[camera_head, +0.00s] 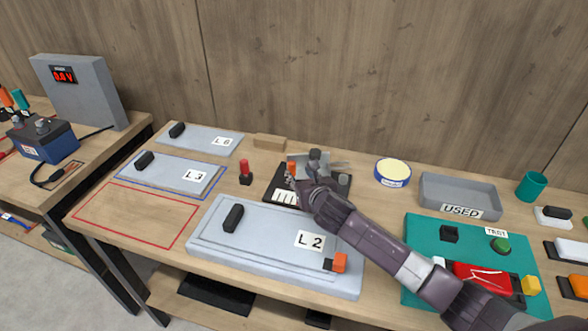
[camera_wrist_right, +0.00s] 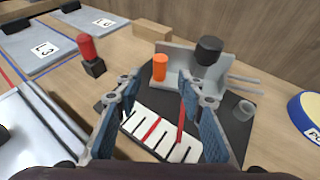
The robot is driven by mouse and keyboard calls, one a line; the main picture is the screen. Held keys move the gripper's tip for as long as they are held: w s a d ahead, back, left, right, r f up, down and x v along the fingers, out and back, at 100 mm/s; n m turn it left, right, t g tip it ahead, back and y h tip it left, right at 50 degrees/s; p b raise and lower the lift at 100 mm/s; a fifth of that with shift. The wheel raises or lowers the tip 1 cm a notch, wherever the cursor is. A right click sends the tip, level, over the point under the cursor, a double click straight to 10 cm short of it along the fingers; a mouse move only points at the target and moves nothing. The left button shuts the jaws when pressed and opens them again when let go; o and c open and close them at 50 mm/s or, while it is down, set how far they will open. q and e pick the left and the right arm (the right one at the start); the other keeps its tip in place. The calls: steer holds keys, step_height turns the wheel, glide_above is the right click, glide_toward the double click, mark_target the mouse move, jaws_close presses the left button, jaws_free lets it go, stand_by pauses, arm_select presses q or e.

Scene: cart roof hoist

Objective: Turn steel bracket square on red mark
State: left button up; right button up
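The steel bracket (camera_wrist_right: 212,72), a light grey bent plate, stands on a black base (camera_wrist_right: 238,122) in the right wrist view, with a black knob (camera_wrist_right: 208,50) at it. In the head view the bracket (camera_head: 297,160) is partly hidden by my right gripper. A white scale plate (camera_wrist_right: 160,133) with black bars lies on the base. It carries a red mark (camera_wrist_right: 151,129); a thin red pointer (camera_wrist_right: 181,125) lies to its right, at an angle to it. My right gripper (camera_wrist_right: 160,92) is open above the base, its fingers apart with nothing visibly held. My left gripper is not in view.
An orange peg (camera_wrist_right: 160,67) stands at the bracket, and a red-topped post (camera_head: 245,172) left of the base. The L2 panel (camera_head: 265,218) lies in front. Tape (camera_head: 393,172), a grey USED tray (camera_head: 459,194) and a green mat (camera_head: 425,232) lie to the right.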

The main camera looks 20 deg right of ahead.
mark_target(293, 168)
steer(key=x, duration=0.3)
steer(key=shift+w+f, duration=0.2)
steer(key=shift+w, duration=0.15)
steer(key=shift+x, duration=1.15)
steer(key=shift+w+f, duration=0.15)
steer(key=shift+w, duration=0.15)
steer(key=shift+c, duration=0.7)
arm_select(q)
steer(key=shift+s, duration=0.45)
arm_select(e)
jaws_close()
